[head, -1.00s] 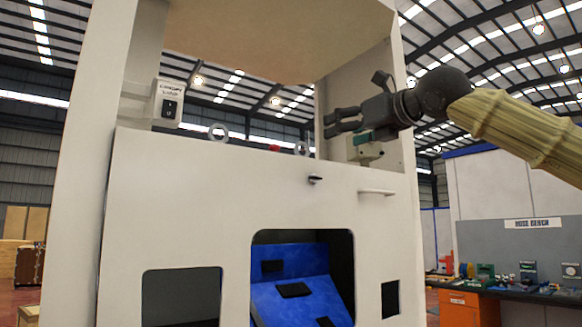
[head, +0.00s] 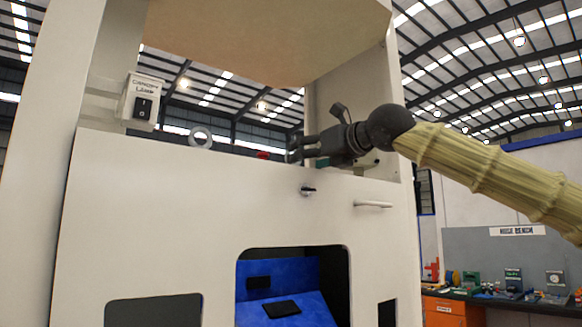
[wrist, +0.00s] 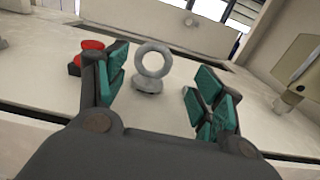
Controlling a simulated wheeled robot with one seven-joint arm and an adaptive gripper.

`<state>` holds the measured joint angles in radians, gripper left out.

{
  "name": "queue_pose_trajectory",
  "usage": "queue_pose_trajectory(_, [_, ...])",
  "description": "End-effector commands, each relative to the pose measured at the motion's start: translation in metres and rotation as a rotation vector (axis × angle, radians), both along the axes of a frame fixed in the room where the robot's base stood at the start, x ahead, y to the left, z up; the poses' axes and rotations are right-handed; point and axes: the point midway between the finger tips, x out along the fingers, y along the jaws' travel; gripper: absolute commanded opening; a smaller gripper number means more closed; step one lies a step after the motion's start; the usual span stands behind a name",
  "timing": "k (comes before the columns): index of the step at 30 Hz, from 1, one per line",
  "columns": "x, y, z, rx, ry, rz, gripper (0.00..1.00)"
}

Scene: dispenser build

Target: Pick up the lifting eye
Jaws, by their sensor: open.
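A grey lifting eye (wrist: 153,62), a ring on a round base, stands upright on the cabinet's top ledge in the wrist view. It sits between the two green-padded fingers of my gripper (wrist: 163,88), nearer the left finger, and neither finger visibly touches it. In the head view my gripper (head: 296,148) is at the ledge's right part, and its fingers overlap that eye, so I cannot make it out there. Another grey lifting eye (head: 201,137) stands farther left on the ledge, clear of my gripper. My gripper is open and holds nothing.
A red button (wrist: 90,50) is close beside my left finger; it shows in the head view as a red spot (head: 263,155). A switch box (head: 143,100) labelled as a lamp stands at the ledge's left. The canopy (head: 270,35) overhangs the ledge.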

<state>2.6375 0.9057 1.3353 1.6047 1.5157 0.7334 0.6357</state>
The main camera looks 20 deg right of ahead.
Motion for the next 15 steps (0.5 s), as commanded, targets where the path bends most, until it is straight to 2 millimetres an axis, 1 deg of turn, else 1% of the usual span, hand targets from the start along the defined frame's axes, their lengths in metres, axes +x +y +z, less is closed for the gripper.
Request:
queue_pose_trajectory(1, [0.003, 0.002, 0.004, -0.002, -0.002, 0.0, 0.68])
queue_pose_trajectory(6, [0.027, 0.012, 0.0, -0.002, 0.002, 0.0, 0.68])
queue_pose_trajectory(9, [0.038, 0.016, -0.001, -0.001, 0.001, 0.001, 0.68])
queue_pose_trajectory(12, [0.042, 0.018, -0.002, -0.002, -0.002, 0.001, 0.68])
queue_pose_trajectory(15, [0.041, 0.017, -0.002, 0.0, -0.002, 0.0, 0.68])
